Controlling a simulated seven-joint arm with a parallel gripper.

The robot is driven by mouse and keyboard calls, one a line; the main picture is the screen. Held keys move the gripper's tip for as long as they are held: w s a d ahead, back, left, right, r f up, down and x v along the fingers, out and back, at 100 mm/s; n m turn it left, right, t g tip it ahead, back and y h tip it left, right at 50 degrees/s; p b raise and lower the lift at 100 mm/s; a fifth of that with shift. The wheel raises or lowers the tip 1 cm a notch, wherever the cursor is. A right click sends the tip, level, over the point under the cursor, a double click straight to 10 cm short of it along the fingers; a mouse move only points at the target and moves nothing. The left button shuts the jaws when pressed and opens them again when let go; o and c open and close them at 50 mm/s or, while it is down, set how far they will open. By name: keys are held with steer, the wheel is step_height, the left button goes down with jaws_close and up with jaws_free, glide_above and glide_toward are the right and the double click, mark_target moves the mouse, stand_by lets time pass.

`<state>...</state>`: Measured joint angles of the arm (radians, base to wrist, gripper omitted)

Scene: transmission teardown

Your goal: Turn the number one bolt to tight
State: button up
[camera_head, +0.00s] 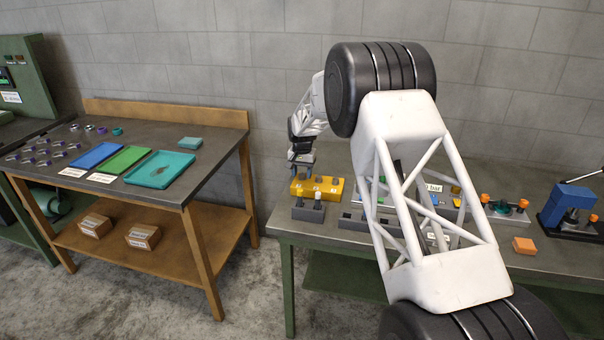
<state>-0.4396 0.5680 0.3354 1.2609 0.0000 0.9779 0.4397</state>
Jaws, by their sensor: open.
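A yellow block (325,194) with small white labels sits at the left end of the right-hand bench; the labels are too small to read. Bolt-like posts stand on top of it, and I cannot tell which one is number one. My gripper (300,166) is open and points down above the block's left end. Whether its fingers stand around a bolt or only above it is too small to tell. A dark grey block (307,211) with a white-topped post (318,202) lies just in front of the yellow block.
My arm hides much of the right bench (345,240). Fixtures with orange knobs (483,199), an orange block (524,245) and a blue press (570,205) stand to the right. A separate left bench (215,140) holds blue, green and teal trays (160,170).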

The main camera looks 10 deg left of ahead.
mark_target(302, 174)
steer(key=shift+r, duration=3.7)
steer(key=shift+s+d+r, duration=0.1)
steer(key=shift+d+r, duration=0.15)
steer(key=s+d+r+t, duration=0.1)
steer(key=s+d+r, duration=1.05)
steer(key=d, duration=0.25)
steer(key=s+d+r, duration=1)
steer(key=s+d, duration=0.3)
steer(key=d, duration=0.1)
steer(key=s+d+f, duration=0.1)
steer(key=s+d, duration=0.4)
steer(key=s, duration=0.7)
steer(key=s+d+f+t, duration=0.1)
steer(key=s+d, duration=0.4)
steer(key=s, duration=0.8)
steer(key=s+d+f, duration=0.3)
steer(key=s+d, duration=0.2)
steer(key=s, duration=0.8)
steer(key=shift+s+d+t, duration=0.15)
steer(key=shift+d+t, duration=0.05)
steer(key=shift+t, duration=0.1)
